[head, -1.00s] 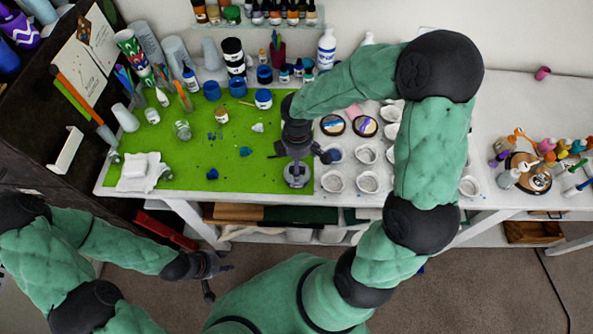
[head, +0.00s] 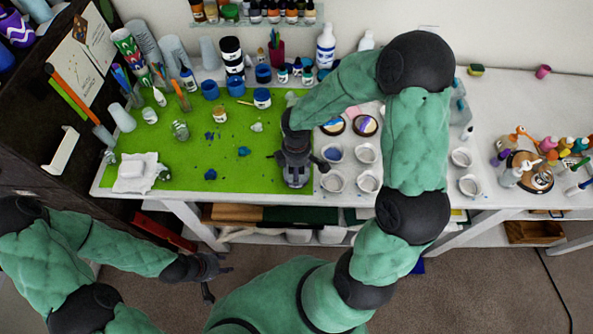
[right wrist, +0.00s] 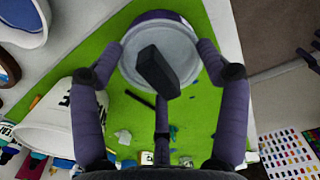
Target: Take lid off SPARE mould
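The round pale lid (right wrist: 178,45) with a dark block-shaped knob (right wrist: 158,72) lies between the fingers of my right gripper (right wrist: 160,55) in the right wrist view. The fingertips stand apart on opposite sides of it; I cannot make out any contact. No SPARE label is readable. In the head view, my right gripper (head: 293,165) points down over the front right end of the green mat and largely hides what is beneath it. My left gripper (head: 215,278) hangs empty in front of the table, its fingers apart.
The green mat (head: 215,170) holds a white cloth (head: 135,173), a small glass jar (head: 180,130) and blue scraps. Several small white cups (head: 333,181) stand right of my right gripper. A white lettered container (right wrist: 45,130) is close to its left finger in the wrist view.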

